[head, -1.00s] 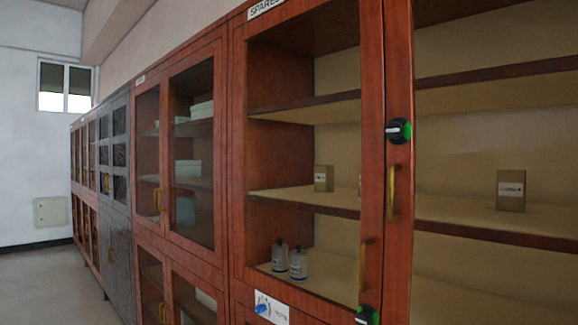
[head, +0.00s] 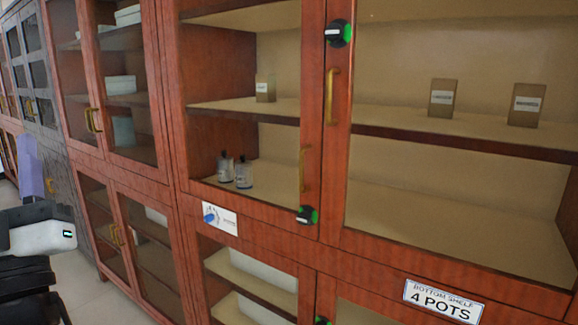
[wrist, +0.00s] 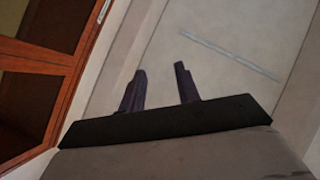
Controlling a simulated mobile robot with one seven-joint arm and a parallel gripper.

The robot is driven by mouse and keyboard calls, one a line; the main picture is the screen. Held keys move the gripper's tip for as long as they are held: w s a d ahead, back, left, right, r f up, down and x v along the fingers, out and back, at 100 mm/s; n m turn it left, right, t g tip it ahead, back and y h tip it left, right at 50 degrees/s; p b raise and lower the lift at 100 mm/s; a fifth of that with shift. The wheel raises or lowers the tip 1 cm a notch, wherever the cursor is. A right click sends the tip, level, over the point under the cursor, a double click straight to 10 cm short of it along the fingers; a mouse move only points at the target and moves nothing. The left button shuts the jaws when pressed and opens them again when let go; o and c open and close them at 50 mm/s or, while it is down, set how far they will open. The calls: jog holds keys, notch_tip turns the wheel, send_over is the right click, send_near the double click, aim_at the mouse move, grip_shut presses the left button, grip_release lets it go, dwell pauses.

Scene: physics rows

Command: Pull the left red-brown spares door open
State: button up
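The left red-brown spares door (head: 312,130) is a glass-paned wooden door in the middle of the head view, and it looks shut. Its upright brass handle (head: 302,170) is on its right stile. The right door's brass handle (head: 331,97) is just beside it, higher in the picture. My gripper (wrist: 160,69) is open and empty in the wrist view, its two dark fingers apart over pale floor. In the head view, part of my arm end shows at the left edge, well away from the handle.
Black-and-green knobs sit above (head: 338,33) and below (head: 307,215) the handles. Bottles (head: 243,173) and small boxes (head: 265,89) stand on shelves behind the glass. A "4 POTS" sign (head: 444,300) is lower right. A grey cabinet (head: 38,80) stands at left.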

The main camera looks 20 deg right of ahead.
jog(key=w+d+f+m+g+h, duration=0.1)
jog(key=w+d+m+g+h, duration=0.25)
jog(key=d+h, duration=0.4)
jog(key=w+d+f+m+g+h, duration=0.2)
jog(key=w+d+m+h, duration=0.3)
jog(key=d+h, duration=0.25)
jog(key=m+g+h, duration=0.3)
jog(key=m+g, duration=0.2)
jog(key=g, duration=0.4)
send_near(301, 169)
jog(key=p+x, duration=0.4)
jog(key=x, duration=0.5)
grip_shut()
